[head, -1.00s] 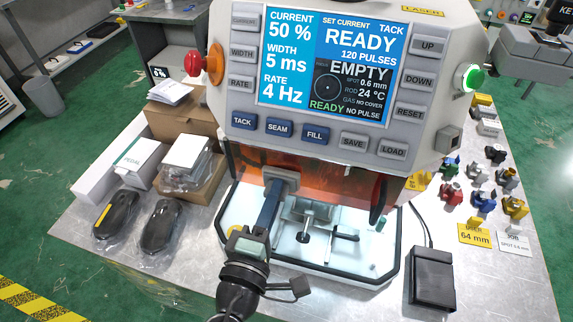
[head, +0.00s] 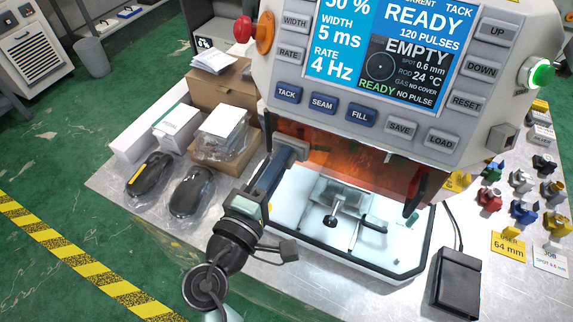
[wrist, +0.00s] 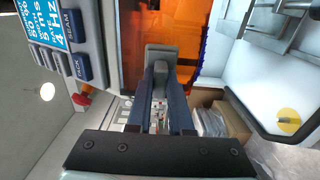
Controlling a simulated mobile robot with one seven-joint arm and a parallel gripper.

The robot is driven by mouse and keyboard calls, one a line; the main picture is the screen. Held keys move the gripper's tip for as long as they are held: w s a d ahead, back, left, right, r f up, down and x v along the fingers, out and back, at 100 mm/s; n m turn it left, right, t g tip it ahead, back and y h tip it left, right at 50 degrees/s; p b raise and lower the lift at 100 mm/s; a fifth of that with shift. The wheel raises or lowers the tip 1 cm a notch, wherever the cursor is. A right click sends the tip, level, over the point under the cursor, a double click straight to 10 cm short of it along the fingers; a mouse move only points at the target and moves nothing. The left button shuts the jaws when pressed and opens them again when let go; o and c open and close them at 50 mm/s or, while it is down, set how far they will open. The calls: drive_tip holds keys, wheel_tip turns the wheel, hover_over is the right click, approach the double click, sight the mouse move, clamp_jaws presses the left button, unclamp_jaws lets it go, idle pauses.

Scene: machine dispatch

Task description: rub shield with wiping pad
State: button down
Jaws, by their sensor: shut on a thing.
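My gripper (head: 268,174) is shut on a grey wiping pad (head: 291,147), seen from above in the head view. In the wrist view the dark blue fingers (wrist: 163,98) close on the pad's narrow grip (wrist: 160,60). The shield (head: 350,162) is a translucent orange panel under the machine's control face, above the lit work chamber. The pad is at the left end of the shield. In the wrist view the shield (wrist: 187,38) shows right beside the pad; whether they touch I cannot tell. The pad's far face is hidden.
The control face (head: 385,75) overhangs just above the pad. Cardboard boxes (head: 220,95) and two bagged dark devices (head: 188,190) stand left on the bench. A black pedal box (head: 456,283) and several coloured fittings (head: 525,212) are at right.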

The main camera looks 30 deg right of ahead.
drive_tip(key=shift+s+d+p, duration=0.4)
drive_tip(key=shift+s+d, duration=1.2)
drive_tip(key=shift+s, duration=0.3)
drive_tip(key=shift+s+d, duration=0.95)
drive_tip(key=shift+s, duration=0.35)
drive_tip(key=shift+s+d, duration=1)
drive_tip(key=shift+s, duration=0.3)
drive_tip(key=shift+s+d, duration=0.95)
drive_tip(key=shift+s, duration=0.35)
drive_tip(key=shift+w+a+b, duration=0.45)
drive_tip(key=shift+w+a, duration=1.05)
drive_tip(key=shift+w, duration=0.45)
drive_tip(key=shift+w+a+b, duration=0.4)
drive_tip(key=shift+w+a, duration=1.1)
drive_tip(key=shift+w, duration=0.4)
drive_tip(key=shift+w+a+b, duration=0.45)
drive_tip(key=shift+w+a, duration=1.05)
drive_tip(key=shift+w, duration=0.45)
drive_tip(key=v, duration=0.6)
drive_tip(key=shift+s+a, duration=0.1)
drive_tip(key=shift+v, duration=1.35)
